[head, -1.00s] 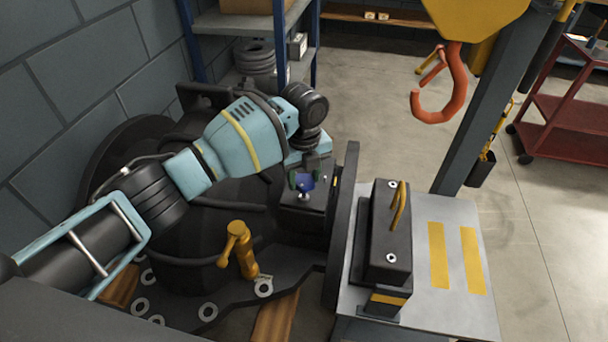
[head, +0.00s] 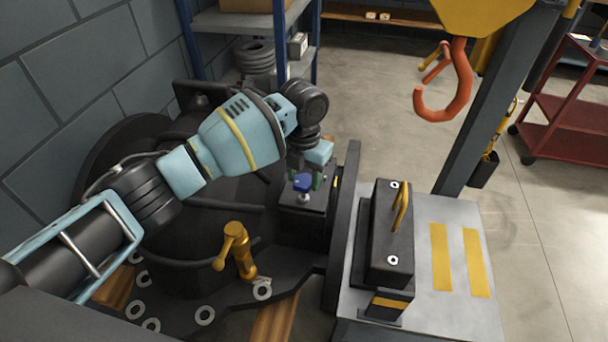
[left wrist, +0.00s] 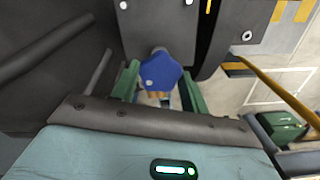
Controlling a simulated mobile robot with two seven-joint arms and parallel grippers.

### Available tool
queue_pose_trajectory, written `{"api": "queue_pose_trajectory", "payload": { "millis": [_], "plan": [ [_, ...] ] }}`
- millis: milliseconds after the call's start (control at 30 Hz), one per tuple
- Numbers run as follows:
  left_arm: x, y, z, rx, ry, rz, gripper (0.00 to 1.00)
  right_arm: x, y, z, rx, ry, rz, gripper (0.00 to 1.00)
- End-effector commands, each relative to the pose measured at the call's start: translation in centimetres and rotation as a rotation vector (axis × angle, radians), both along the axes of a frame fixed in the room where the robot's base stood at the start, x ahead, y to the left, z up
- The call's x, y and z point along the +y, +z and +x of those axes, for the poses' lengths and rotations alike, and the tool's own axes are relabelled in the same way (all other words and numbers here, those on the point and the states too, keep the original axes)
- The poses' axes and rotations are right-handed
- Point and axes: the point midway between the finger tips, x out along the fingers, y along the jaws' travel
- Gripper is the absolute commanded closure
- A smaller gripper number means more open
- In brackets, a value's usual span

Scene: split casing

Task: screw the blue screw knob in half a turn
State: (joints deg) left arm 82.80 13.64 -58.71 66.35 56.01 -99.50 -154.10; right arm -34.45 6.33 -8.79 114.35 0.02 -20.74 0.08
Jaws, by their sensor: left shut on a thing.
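The blue screw knob (head: 302,182) sits on a silver shank on top of a dark block (head: 314,222) of the casing. It also shows in the left wrist view (left wrist: 161,72) between two green fingers. My left gripper (head: 304,180) reaches down to the knob from behind, and in the left wrist view (left wrist: 158,84) its fingers stand on either side of it. It is shut on the knob. The knob's far side and part of the finger contact are hidden in the head view. My right gripper is in neither view.
A yellow valve handle (head: 236,250) stands left of the knob, with several washers (head: 204,315) on the casing floor. A dark flange rises right of the knob, beside a black box with a yellow handle (head: 399,208). An orange hook (head: 448,88) hangs at upper right.

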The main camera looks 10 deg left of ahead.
Motion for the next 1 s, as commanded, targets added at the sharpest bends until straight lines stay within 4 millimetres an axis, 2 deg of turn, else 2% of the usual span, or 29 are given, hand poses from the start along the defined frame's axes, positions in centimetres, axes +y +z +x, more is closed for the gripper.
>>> {"api": "queue_pose_trajectory", "payload": {
  "millis": [300, 600, 1000],
  "plan": [
    [0.0, -0.5, 0.0, 0.002, -0.266, -0.001, 0.78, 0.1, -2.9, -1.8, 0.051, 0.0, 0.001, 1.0],
    [0.1, -0.4, 0.1, 0.001, -0.41, 0.0, 0.78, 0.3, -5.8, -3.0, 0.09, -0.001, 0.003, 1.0],
    [0.0, 0.1, 0.0, 0.0, -0.468, 0.0, 0.78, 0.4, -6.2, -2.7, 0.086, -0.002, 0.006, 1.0]
  ]
}}
